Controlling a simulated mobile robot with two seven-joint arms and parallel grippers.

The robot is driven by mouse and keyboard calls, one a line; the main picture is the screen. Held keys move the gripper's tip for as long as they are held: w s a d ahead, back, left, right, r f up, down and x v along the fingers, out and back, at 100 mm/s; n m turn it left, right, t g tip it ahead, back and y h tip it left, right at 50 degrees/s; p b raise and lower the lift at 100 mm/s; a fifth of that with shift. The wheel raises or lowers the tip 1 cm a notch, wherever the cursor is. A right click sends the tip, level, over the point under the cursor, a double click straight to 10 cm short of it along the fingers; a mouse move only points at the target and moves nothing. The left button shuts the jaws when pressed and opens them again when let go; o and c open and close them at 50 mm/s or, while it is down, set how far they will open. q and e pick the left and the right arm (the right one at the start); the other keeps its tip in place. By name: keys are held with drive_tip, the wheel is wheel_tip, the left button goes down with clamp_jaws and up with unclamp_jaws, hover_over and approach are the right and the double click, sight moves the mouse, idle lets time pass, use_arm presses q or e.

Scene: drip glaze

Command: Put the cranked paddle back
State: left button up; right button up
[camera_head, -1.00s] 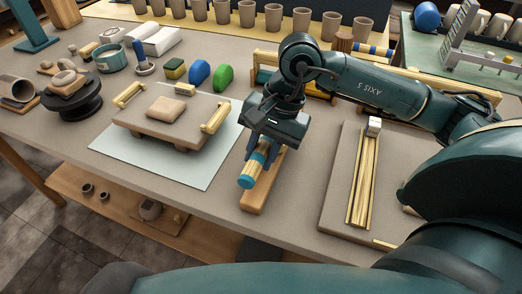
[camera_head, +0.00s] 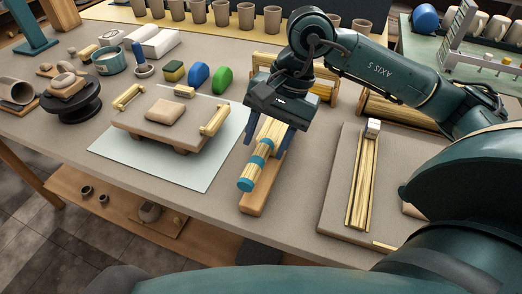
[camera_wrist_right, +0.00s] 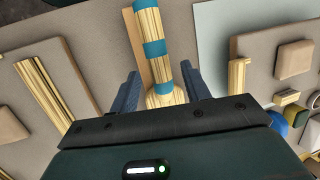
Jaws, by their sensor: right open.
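What looks like the cranked paddle, a pale wooden piece with blue bands (camera_head: 258,162), lies along a narrow wooden rest (camera_head: 255,201) near the table's front edge. It also shows in the right wrist view (camera_wrist_right: 154,48), running away from between the fingers. My right gripper (camera_head: 268,146) is open above the far end of the piece, one finger on each side; the right wrist view shows clear gaps to both fingers (camera_wrist_right: 161,82). The far end is partly hidden under the gripper body in the head view. My left gripper is not in view.
A small wooden stand with yellow handles (camera_head: 145,128) sits on a pale sheet (camera_head: 195,178) to the left. A board with wooden strips (camera_head: 336,200) lies to the right. Wooden racks (camera_head: 380,108) and a row of cups (camera_head: 221,13) stand behind.

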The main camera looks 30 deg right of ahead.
drive_tip(key=v, duration=0.7)
drive_tip(key=shift+d+r, duration=0.15)
drive_tip(key=shift+r, duration=0.25)
